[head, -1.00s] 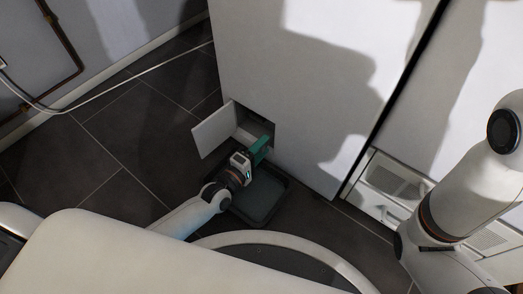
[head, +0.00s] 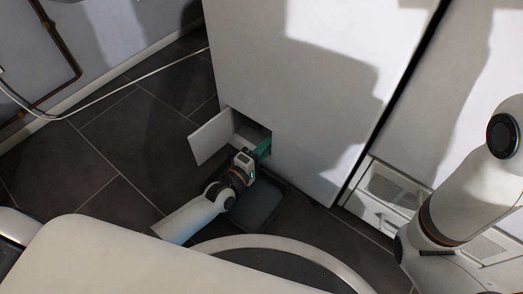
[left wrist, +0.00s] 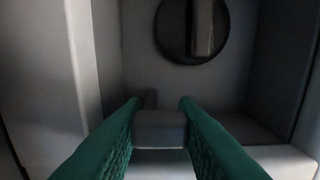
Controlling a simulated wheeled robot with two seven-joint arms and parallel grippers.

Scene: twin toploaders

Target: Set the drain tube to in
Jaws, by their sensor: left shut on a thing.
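In the left wrist view the drain tube's grey end (left wrist: 160,128) sits between the two green fingers of my left gripper (left wrist: 160,115). The gripper is shut on it inside the small service recess. A round dark cap (left wrist: 165,32) with a lighter grip bar is on the recess's back wall, above the tube. In the head view my left gripper (head: 263,149) reaches into the recess low on the white machine (head: 290,85), and the tube is hidden there. The recess's white flap (head: 211,137) stands open to the left. My right gripper is out of view.
A dark shallow tray (head: 262,208) lies on the floor below the recess. A second white machine (head: 455,110) stands at the right with its own low compartment (head: 395,187) open. Dark floor tiles to the left are clear; a white hose (head: 135,84) runs past the wall.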

